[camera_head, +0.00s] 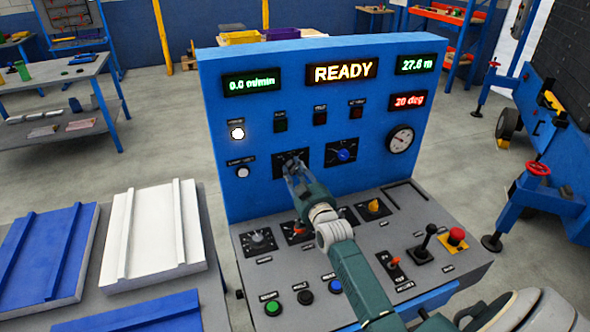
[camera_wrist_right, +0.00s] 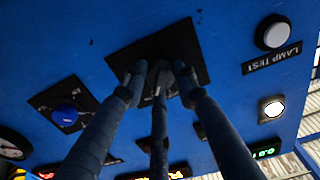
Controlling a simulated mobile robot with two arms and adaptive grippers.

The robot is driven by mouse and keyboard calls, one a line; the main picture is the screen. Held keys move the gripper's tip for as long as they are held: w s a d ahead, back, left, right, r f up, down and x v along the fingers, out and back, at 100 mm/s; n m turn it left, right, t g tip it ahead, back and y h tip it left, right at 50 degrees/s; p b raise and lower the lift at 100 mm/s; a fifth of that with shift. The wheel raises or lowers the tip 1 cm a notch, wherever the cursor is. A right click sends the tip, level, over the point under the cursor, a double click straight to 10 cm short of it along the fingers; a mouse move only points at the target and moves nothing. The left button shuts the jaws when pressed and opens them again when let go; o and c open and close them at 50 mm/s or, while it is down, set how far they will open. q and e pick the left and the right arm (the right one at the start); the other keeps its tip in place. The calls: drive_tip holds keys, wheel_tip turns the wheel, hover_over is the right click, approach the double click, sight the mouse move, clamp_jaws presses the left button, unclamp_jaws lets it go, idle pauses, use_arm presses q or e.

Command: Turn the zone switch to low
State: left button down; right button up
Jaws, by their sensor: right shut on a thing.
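The zone switch (camera_head: 282,156) appears to be the rotary switch on a black square plate on the blue upright panel, left of a blue knob. Its label cannot be read. My right gripper (camera_head: 294,168) reaches it from the front and covers most of it. In the right wrist view, which is upside down, the fingers of my right gripper (camera_wrist_right: 158,78) close around the switch in the middle of the black plate (camera_wrist_right: 190,38). The knob and its pointer are mostly hidden between the fingers, so its setting cannot be told. My left gripper is not in view.
The blue knob (camera_head: 344,155) sits close by on its own plate. A lamp test button (camera_head: 242,172) is to the left. Below, the grey console (camera_head: 420,270) carries knobs, levers and buttons under my right arm. A display (camera_head: 342,72) reads READY. A white panel (camera_head: 150,235) lies left.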

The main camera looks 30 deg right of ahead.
drive_tip(key=shift+a+f+m, duration=0.1)
drive_tip(key=shift+f+m, duration=0.35)
drive_tip(key=shift+m, duration=0.05)
drive_tip(key=o, duration=1.1)
drive_tip(key=shift+o, duration=0.2)
drive_tip(key=shift+r, duration=0.2)
drive_tip(key=shift+s, duration=0.15)
drive_tip(key=v, duration=1.1)
drive_tip(key=shift+s, duration=0.4)
drive_tip(key=shift+f, duration=0.1)
